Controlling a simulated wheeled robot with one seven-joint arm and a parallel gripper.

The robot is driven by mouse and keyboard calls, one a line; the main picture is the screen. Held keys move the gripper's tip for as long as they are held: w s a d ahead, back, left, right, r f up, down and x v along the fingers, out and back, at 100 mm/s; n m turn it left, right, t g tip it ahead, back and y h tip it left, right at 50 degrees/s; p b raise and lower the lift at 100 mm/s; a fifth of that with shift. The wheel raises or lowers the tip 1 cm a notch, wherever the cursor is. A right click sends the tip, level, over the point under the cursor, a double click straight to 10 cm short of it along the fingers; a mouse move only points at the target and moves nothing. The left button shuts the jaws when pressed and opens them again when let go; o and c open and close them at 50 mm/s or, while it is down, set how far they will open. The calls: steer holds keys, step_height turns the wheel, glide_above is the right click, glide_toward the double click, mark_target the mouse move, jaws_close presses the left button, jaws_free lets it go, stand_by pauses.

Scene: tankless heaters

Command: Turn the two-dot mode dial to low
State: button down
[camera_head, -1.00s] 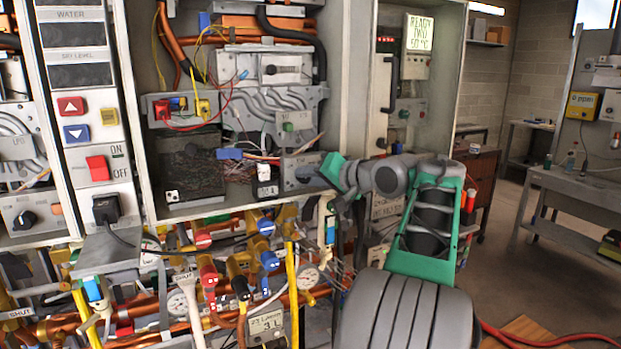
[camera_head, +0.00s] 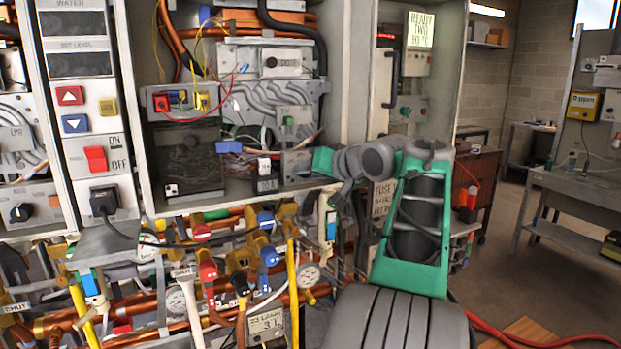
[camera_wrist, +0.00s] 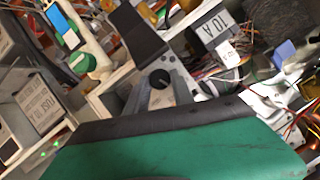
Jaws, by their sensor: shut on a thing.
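The mode dial shows in the wrist view as a dark round knob (camera_wrist: 160,78) on a pale metal plate (camera_wrist: 173,63) with small dark dots. My gripper (camera_wrist: 160,87) is shut on this knob, one grey finger on each side of it. The knob's pointer and any low mark cannot be made out. In the head view my gripper (camera_head: 322,162) reaches the lower right corner of the open heater cabinet. There it hides the dial, and only part of the grey plate (camera_head: 294,167) shows.
Colored valves and copper pipes (camera_head: 250,255) crowd the space below the cabinet. A black box (camera_head: 188,160) and loose wires sit left of my gripper. A lit display (camera_head: 420,30) reads READY TWO. Open floor lies to the right.

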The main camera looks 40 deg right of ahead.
steer(key=n+b, duration=0.1)
steer(key=n+h+b, duration=0.1)
steer(key=b, duration=0.1)
steer(key=shift+a+f+n+g, duration=0.15)
steer(key=shift+f+n+g, duration=0.05)
steer(key=shift+n+g, duration=0.1)
steer(key=shift+r+n+h+b, duration=0.1)
steer(key=shift+n+h+b, duration=0.2)
steer(key=shift+h+b, duration=0.15)
steer(key=c, duration=1.4)
jaws_free()
steer(key=shift+r, duration=0.1)
steer(key=shift+o, duration=0.2)
steer(key=v, duration=0.7)
steer(key=shift+s+a+r, duration=0.15)
steer(key=shift+s+r, duration=0.05)
steer(key=shift+s, duration=0.1)
